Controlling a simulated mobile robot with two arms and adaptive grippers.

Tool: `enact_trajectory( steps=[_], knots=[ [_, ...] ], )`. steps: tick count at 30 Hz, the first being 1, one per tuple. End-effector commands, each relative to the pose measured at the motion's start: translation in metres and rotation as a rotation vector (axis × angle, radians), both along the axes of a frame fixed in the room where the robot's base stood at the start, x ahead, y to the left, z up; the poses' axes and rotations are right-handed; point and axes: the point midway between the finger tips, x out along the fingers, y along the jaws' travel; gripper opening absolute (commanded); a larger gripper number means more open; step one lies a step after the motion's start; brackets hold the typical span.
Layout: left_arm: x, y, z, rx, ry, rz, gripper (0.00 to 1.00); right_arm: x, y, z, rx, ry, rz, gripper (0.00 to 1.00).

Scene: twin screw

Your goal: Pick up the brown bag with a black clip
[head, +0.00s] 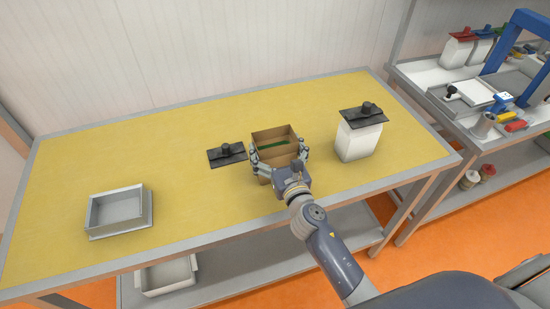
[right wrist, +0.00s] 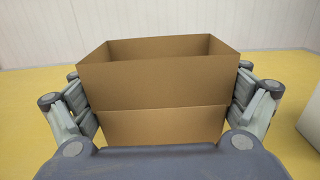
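The brown bag (head: 275,134) looks like an open-topped box standing near the middle of the yellow table, with something green inside. No black clip is on it. A flat black piece with a knob (head: 227,153) lies on the table just left of it. My right gripper (head: 280,160) has its fingers on the left and right sides of the brown bag. In the right wrist view, the brown bag (right wrist: 165,95) fills the space between the fingers, which lie close against its sides. Whether they press on it I cannot tell. Its bottom is hidden. My left gripper is not in view.
A white container (head: 358,142) topped by another black knobbed piece (head: 362,114) stands close on the right. A grey tray (head: 118,211) sits at the table's left. A cluttered shelf (head: 480,100) stands further right. The table (head: 190,125) is clear behind the brown bag.

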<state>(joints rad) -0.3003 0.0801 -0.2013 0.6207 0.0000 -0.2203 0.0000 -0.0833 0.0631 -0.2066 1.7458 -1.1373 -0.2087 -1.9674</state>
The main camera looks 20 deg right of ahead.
Motion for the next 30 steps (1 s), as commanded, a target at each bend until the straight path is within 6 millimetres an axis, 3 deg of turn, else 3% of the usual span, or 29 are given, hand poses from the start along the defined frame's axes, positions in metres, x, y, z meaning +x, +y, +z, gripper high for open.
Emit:
enact_trajectory(
  steps=[11, 17, 22, 24, 30],
  knots=[
    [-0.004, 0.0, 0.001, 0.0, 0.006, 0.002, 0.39, 0.0, 0.0, 0.003, -0.001, -0.001, 0.0, 0.68],
    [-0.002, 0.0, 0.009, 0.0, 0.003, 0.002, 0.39, 0.0, 0.0, 0.017, -0.003, -0.002, 0.001, 0.68],
    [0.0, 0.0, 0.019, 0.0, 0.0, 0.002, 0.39, 0.0, 0.0, 0.041, -0.005, -0.004, 0.002, 0.68],
    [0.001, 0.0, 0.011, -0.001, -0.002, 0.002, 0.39, -0.014, 0.01, 0.034, 0.001, 0.002, 0.003, 0.68],
    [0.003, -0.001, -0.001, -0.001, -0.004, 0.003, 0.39, -0.057, 0.038, 0.037, 0.004, 0.002, 0.003, 0.68]
  ],
)
